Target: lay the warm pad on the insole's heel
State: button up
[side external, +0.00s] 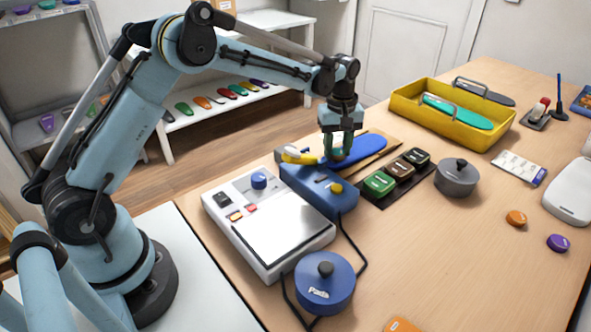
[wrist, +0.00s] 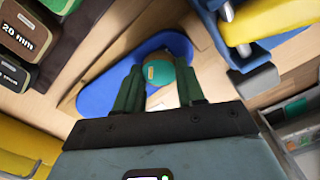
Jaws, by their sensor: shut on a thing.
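The blue insole (side external: 362,148) lies flat on a wooden board beside a blue device with a yellow lever; it also shows in the wrist view (wrist: 100,97). The pad (side external: 338,155) is over the insole's end nearest the blue device. Whether it touches the insole I cannot tell. The fingers hide part of the pad and insole.
The blue device (side external: 320,188) stands close to my gripper. Several labelled blocks (side external: 397,172) sit on a dark mat to the right. A white heating plate (side external: 270,225), a blue pot (side external: 325,283), a grey pot (side external: 456,178) and a yellow tray (side external: 405,107) stand around.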

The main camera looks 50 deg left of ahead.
aim_at(336, 152)
jog(key=shift+f, duration=0.1)
dwell(0.3)
jog(key=o, duration=1.5)
jog(key=shift+r, duration=4.05)
jog(key=s+d+r+m+t, duration=0.1)
jog(key=s+r+m+t, duration=0.45)
jog(key=s, duration=0.55)
jog(key=s+d+f+m+t, duration=0.1)
jog(key=s+f+m, duration=0.1)
jog(key=s+m, duration=0.4)
jog(key=s, duration=0.5)
jog(key=shift+s+f+t, duration=0.25)
jog(key=shift+t, duration=0.1)
